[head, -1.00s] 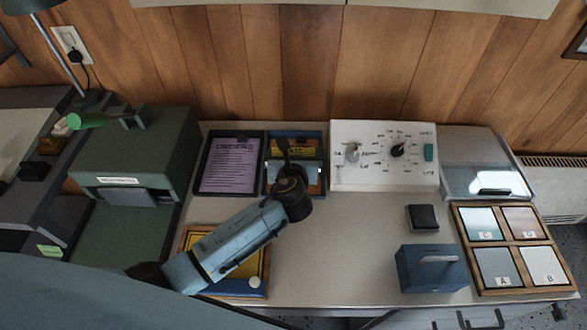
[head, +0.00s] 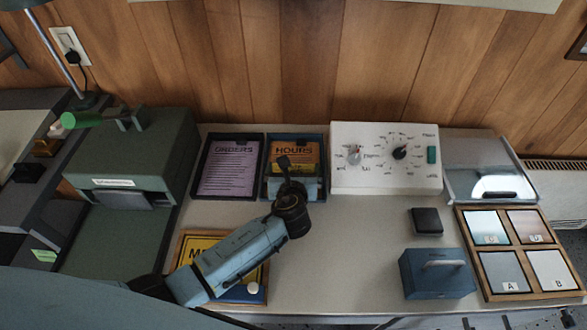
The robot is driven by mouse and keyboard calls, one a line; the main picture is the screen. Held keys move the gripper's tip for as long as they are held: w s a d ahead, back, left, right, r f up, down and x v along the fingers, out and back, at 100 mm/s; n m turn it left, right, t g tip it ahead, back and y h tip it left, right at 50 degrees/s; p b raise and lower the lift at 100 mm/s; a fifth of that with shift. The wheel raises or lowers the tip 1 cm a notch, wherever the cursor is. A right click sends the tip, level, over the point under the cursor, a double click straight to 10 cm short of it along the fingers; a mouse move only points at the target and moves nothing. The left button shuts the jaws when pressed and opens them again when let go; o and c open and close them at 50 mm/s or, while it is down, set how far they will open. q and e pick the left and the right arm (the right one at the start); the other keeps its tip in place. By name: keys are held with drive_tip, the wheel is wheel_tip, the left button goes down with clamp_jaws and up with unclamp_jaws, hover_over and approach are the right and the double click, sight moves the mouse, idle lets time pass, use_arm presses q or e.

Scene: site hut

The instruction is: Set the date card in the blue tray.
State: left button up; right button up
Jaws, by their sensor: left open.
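The blue tray (head: 268,147) stands at the back middle of the table, left of the white panel. An orange card headed HOURS (head: 294,150) lies in it, its lower part hidden by my left gripper. My left gripper (head: 284,168) is open over the front part of this tray. I cannot tell whether it touches the tray or the card. No card in view reads clearly as a date card. My right gripper is out of view.
A dark tray with a purple ORDERS card (head: 229,168) stands left of the blue tray. The white panel with knobs (head: 385,160) is right of it. A blue handled box (head: 436,275), a black block (head: 426,221) and a lettered wooden frame (head: 497,297) are right. The table's centre is bare.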

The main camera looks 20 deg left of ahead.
use_arm(q)
drive_tip(key=p+v, duration=0.3)
drive_tip(key=v, duration=0.7)
drive_tip(key=shift+s+d+r, duration=0.1)
drive_tip(key=shift+s, duration=0.25)
drive_tip(key=shift+s+d+r, duration=0.15)
drive_tip(key=shift+s, duration=0.3)
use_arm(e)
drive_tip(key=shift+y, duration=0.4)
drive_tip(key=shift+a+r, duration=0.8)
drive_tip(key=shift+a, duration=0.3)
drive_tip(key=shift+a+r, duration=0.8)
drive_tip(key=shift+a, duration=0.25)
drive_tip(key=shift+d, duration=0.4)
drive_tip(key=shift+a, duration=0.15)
use_arm(q)
drive_tip(key=shift+r, duration=0.1)
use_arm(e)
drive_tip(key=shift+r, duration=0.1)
